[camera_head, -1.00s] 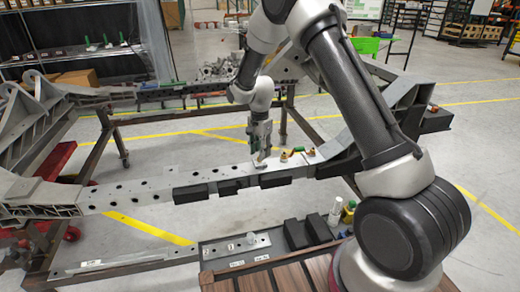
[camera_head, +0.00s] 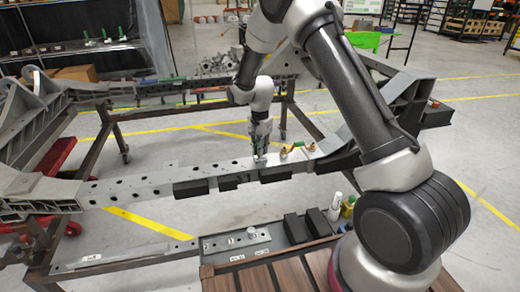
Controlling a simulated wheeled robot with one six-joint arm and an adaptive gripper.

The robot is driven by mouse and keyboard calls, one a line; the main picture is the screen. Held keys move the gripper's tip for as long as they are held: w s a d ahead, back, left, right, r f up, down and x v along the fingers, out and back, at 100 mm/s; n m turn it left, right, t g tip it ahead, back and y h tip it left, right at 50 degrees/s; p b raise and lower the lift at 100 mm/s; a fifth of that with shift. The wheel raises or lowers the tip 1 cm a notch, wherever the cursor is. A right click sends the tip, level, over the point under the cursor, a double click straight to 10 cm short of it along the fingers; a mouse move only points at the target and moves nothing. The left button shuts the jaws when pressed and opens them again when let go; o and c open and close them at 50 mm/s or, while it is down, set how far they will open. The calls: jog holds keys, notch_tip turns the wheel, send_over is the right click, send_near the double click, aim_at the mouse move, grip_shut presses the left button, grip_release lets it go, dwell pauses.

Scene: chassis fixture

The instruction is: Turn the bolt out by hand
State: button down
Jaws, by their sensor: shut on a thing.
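My gripper (camera_head: 260,155) points down at the top face of the grey chassis rail (camera_head: 140,187), right of the rail's middle. Its fingers are shut on the bolt at the rail's surface. The bolt is too small and too covered by the fingers to make out its head or how far it stands out. The rail has a row of dark holes on its top face to the left of my gripper.
Brass-coloured fittings with a green part (camera_head: 297,149) sit on the rail just right of my gripper. Black blocks (camera_head: 276,174) line the rail's front side. A bench with a grey plate (camera_head: 238,243), a white bottle (camera_head: 335,206) and black blocks stands in front.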

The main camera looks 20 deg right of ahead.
jog(key=n, duration=0.3)
jog(key=shift+r+n, duration=0.1)
jog(key=shift+n, duration=0.3)
jog(key=n, duration=0.5)
jog(key=shift+r, duration=3.05)
